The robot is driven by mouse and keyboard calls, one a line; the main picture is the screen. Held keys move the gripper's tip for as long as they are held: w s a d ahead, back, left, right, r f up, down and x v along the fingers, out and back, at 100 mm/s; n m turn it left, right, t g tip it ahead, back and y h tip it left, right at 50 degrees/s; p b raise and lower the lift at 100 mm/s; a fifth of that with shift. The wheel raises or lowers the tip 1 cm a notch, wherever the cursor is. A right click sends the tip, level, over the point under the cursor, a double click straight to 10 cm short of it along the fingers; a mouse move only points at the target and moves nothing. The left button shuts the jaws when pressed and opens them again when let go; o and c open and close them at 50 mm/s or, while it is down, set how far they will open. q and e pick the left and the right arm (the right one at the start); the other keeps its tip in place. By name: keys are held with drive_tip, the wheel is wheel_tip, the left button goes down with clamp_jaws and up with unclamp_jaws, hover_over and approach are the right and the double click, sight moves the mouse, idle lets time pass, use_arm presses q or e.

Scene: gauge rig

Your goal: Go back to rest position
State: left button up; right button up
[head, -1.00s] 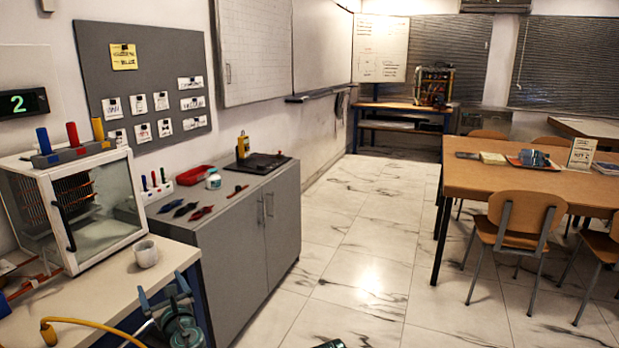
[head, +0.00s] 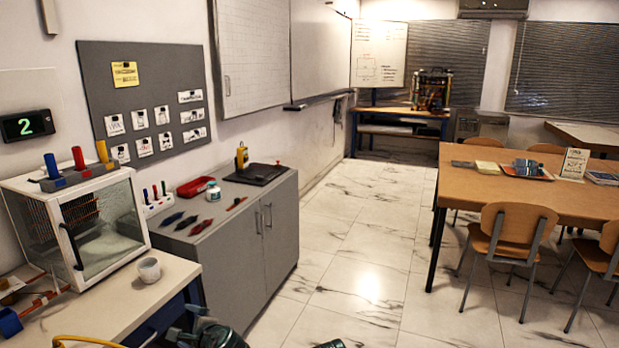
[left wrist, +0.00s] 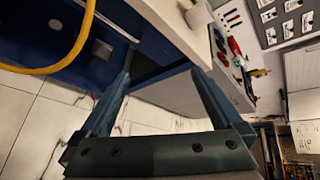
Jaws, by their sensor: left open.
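My left gripper (head: 182,334) is at the bottom edge of the head view, low in front of the bench and mostly cut off. In the left wrist view the left gripper (left wrist: 160,76) has its two fingers spread wide, with nothing between them. It is open and empty, apart from the bench front. My right gripper does not show clearly in any view.
The bench (head: 110,312) carries a glass-fronted case (head: 100,235), a white cup (head: 149,270) and a yellow hose (head: 85,340), which also shows in the wrist view (left wrist: 75,50). A grey cabinet (head: 250,240) stands beyond. Open floor (head: 350,270) lies right, before a table (head: 530,195).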

use_arm(q)
drive_tip(key=s+d+n+g+h+p, duration=0.4)
drive_tip(key=s+d, duration=0.4)
drive_tip(key=d, duration=0.4)
drive_tip(key=s+d+n+g+h+p, duration=0.4)
drive_tip(key=s+d+n+g+p, duration=0.1)
drive_tip(key=d, duration=0.7)
drive_tip(key=s+n+p, duration=0.1)
drive_tip(key=s+n, duration=0.1)
drive_tip(key=s, duration=0.1)
drive_tip(key=shift+s+p, duration=0.25)
drive_tip(key=shift+p, duration=0.1)
